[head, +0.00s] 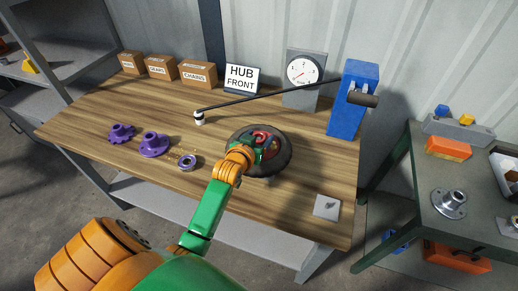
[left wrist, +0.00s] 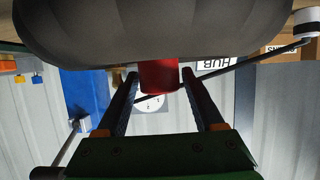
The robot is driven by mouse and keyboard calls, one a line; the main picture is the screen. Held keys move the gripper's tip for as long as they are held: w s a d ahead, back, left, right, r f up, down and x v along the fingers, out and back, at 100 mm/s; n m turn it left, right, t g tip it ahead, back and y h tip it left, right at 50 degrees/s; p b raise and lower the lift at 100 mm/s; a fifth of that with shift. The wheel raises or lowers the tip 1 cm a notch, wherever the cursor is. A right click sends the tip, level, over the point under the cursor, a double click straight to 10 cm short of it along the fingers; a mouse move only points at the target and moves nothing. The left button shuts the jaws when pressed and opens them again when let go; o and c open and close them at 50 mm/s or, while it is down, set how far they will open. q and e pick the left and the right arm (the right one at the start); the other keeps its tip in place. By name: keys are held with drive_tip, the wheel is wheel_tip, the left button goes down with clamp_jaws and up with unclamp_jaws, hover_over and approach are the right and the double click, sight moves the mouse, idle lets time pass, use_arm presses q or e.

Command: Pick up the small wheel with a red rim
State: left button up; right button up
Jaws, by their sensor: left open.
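The small wheel has a dark grey tire (head: 285,165) and a red centre, and it lies on the wooden table in the head view. My left gripper (head: 262,148) is over the middle of the wheel and covers much of it. In the left wrist view, the tire (left wrist: 155,30) fills the top, and a red cylindrical part (left wrist: 158,76) of the wheel sticks out towards my left gripper (left wrist: 160,92). The two fingers stand open on either side of this red part, with gaps. My right gripper is not in view.
Purple parts (head: 153,144) and a metal ring (head: 187,162) lie left of the wheel on the wooden table (head: 110,180). A black rod reaches from a white piece (head: 199,118) towards a blue stand (head: 354,100). A grey plate (head: 327,207) lies front right. Labelled boxes (head: 198,75) stand behind.

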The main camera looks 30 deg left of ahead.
use_arm(q)
drive_tip(key=shift+s, duration=0.1)
clamp_jaws()
drive_tip(key=shift+r, duration=0.3)
